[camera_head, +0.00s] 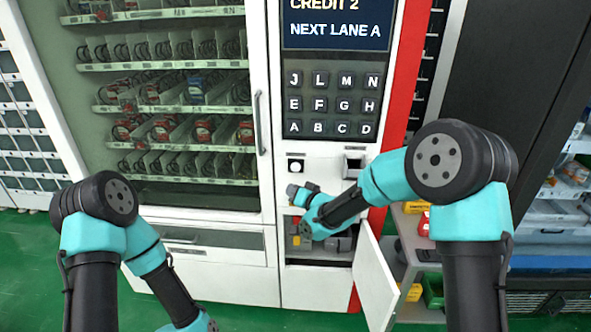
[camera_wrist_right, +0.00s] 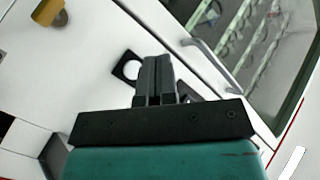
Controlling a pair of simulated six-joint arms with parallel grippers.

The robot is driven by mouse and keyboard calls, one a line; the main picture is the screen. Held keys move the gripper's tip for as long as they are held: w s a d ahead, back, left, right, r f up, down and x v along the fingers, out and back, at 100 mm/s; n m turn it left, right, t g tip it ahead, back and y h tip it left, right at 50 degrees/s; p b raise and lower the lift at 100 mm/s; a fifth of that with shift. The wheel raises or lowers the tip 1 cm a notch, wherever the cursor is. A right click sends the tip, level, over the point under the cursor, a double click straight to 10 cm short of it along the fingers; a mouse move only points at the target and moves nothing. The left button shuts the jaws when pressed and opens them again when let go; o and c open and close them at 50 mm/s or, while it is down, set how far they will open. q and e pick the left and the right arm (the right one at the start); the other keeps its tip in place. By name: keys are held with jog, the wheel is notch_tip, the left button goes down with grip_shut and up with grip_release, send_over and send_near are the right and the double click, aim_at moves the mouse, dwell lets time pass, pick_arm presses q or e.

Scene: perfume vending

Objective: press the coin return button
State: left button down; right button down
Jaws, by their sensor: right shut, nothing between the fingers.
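The vending machine's white front panel carries a small round white button in a black square surround (camera_head: 295,166), below the keypad. I take it to be the coin return button. My right gripper (camera_head: 292,191) is just below it in the head view, shut with nothing between its fingers. In the right wrist view the shut fingers (camera_wrist_right: 157,75) point at the white panel, and the black-framed button (camera_wrist_right: 127,68) shows beside their tips. Whether the fingertips touch the panel cannot be told. My left arm reaches down at the left; its gripper is out of view.
The keypad (camera_head: 332,104) and the display (camera_head: 336,25) reading "CREDIT 2, NEXT LANE A" are above. A dark slot unit (camera_head: 354,163) is right of the button. A white door (camera_head: 374,280) hangs open below. The glass-front product racks (camera_head: 170,95) stand left.

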aim_at(296, 168)
jog(key=shift+w+d, duration=0.25)
jog(key=shift+w, duration=1.85)
jog(key=shift+w+d, duration=0.2)
jog(key=shift+w, duration=1.9)
jog(key=shift+w, duration=0.1)
jog(key=shift+w, duration=0.3)
